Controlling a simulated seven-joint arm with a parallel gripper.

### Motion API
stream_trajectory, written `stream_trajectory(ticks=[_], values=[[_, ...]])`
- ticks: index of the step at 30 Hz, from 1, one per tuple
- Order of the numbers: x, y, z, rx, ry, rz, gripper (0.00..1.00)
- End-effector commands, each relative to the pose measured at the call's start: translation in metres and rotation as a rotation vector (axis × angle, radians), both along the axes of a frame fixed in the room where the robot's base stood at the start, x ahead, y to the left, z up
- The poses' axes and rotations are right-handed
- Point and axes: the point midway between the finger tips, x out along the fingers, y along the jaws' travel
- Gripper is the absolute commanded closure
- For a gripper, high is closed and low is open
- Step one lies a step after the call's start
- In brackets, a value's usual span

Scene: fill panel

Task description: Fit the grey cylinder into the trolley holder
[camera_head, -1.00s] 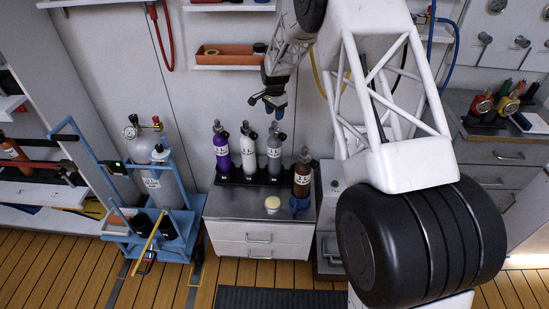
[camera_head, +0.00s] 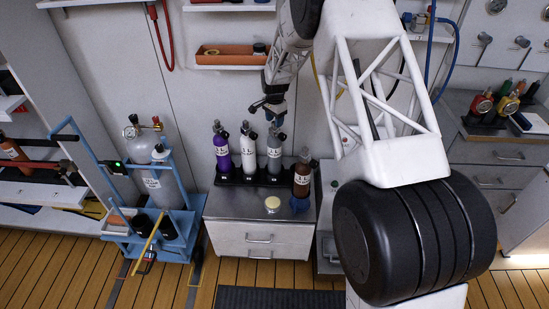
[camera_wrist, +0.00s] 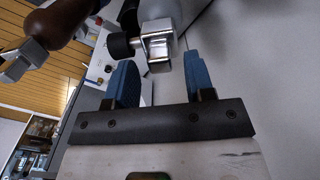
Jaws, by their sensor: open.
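The grey cylinder (camera_head: 274,152) stands upright in a black rack on the cabinet, between a white and a brown cylinder. My gripper (camera_head: 274,112) is open and empty, just above its top. In the wrist view, two blue fingers (camera_wrist: 161,78) stand apart. A metal valve with a black knob (camera_wrist: 158,42), apparently the grey cylinder's, lies just beyond the fingertips. The blue trolley (camera_head: 117,232) stands at the left, carrying large grey cylinders (camera_head: 157,180). Its black holder (camera_head: 158,226) is low at the front, partly behind a yellow bar, so its inside is unclear.
A round cream-topped object (camera_head: 272,205) and a blue one (camera_head: 299,204) sit in front. A shelf with an orange tray (camera_head: 229,56) hangs on the wall behind.

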Motion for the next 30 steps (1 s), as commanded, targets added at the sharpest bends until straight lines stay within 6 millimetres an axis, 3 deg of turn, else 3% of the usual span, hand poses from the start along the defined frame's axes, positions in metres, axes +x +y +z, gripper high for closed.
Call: stream_trajectory(ticks=[12,30], values=[[0.0,0.001,-0.041,0.0,0.001,0.0,0.51],[0.0,0.001,-0.042,-0.001,0.001,0.0,0.53]])
